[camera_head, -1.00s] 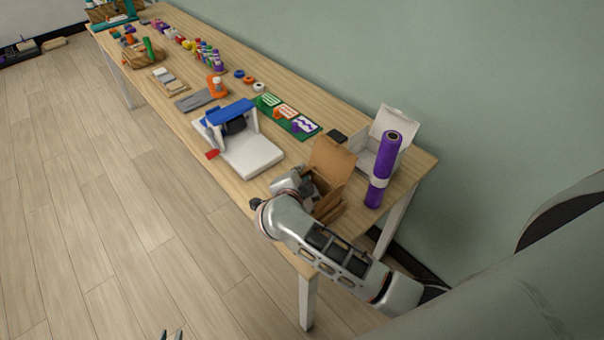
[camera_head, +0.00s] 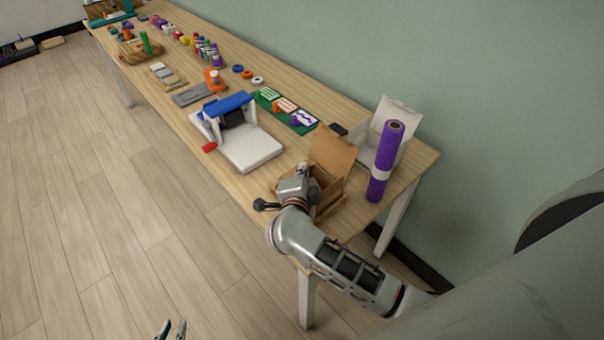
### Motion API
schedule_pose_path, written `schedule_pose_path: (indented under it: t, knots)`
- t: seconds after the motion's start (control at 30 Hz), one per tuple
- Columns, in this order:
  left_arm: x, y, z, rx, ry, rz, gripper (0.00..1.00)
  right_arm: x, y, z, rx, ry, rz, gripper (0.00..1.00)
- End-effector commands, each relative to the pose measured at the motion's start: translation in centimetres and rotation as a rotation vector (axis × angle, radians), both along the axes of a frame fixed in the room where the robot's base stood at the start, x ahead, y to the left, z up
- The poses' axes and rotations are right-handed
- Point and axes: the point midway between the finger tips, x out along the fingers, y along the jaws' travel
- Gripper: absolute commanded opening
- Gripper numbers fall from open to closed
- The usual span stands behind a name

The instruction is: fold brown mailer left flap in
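The brown mailer (camera_head: 326,184) is an open cardboard box near the right end of the table. Its tall lid panel (camera_head: 333,153) stands up at the back. My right gripper (camera_head: 302,171) is at the box's left side, over or against its left edge. The wrist hides the left flap and the fingertips, so I cannot tell whether they touch it. My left gripper (camera_head: 171,330) is low at the bottom edge, over the floor, far from the mailer. Its two fingertips are apart and nothing is between them.
A purple roll (camera_head: 385,161) stands right of the mailer, in front of an open white box (camera_head: 396,119). A white and blue machine (camera_head: 243,136) is to the left. Bare table lies between machine and mailer.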

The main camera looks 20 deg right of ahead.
Motion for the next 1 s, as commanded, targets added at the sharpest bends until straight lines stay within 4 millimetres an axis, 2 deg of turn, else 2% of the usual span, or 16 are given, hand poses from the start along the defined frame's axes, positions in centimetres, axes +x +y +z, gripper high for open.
schedule_pose_path:
  t: [0.07, 0.53, 0.57, 0.6, 0.63, 1.0]
  knots:
    - [0.2, -0.3, -0.7, -0.003, -0.011, -0.008, 0.18, -0.2, 0.0, -0.8, 0.017, -0.044, 0.001, 0.0]
    - [-0.1, 0.1, -1.9, 0.006, 0.004, -0.005, 0.18, -0.3, 0.0, -0.5, 0.041, -0.106, 0.002, 0.0]
    - [-0.1, 0.1, -1.9, 0.006, 0.004, -0.005, 0.18, -0.3, 0.0, -0.5, 0.041, -0.105, 0.002, 0.04]
    - [-0.1, 0.1, -2.0, 0.007, 0.005, -0.005, 0.18, -0.3, 0.0, -0.5, 0.041, -0.105, 0.002, 0.14]
    - [-0.1, 0.1, -2.0, 0.007, 0.006, -0.005, 0.18, -0.3, 0.0, -0.5, 0.041, -0.106, 0.001, 0.18]
    - [-0.2, 0.2, -1.6, 0.006, 0.004, -0.003, 0.18, -0.2, 0.0, -0.4, 0.039, -0.097, 0.001, 0.18]
